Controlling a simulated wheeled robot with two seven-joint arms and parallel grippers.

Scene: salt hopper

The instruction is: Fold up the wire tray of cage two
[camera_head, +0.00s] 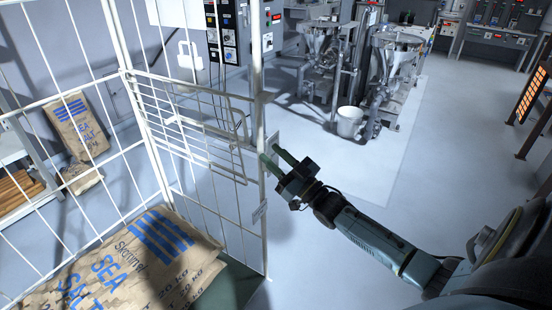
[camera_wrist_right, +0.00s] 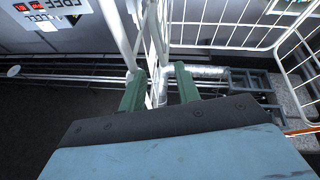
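The white wire cage (camera_head: 262,110) stands at the left in the head view. A wire tray (camera_head: 200,140) shows inside it at mid height, spanning from the back corner post toward the right post; its exact tilt is hard to tell. My right gripper (camera_head: 275,160) is at the right post, level with the tray's lower right end. Its two green fingers are apart. In the right wrist view, white upright bars of the cage (camera_wrist_right: 158,50) run down into the gap between the fingers (camera_wrist_right: 160,88); I cannot tell whether they touch. My left gripper is not in view.
Sea salt sacks (camera_head: 130,262) lie in the cage below the tray. Another sack (camera_head: 78,125) leans by a shelf (camera_head: 12,150) at the left. Hopper machines (camera_head: 395,65) and a white bucket (camera_head: 349,122) stand at the back. The floor (camera_head: 330,260) right of the cage is clear.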

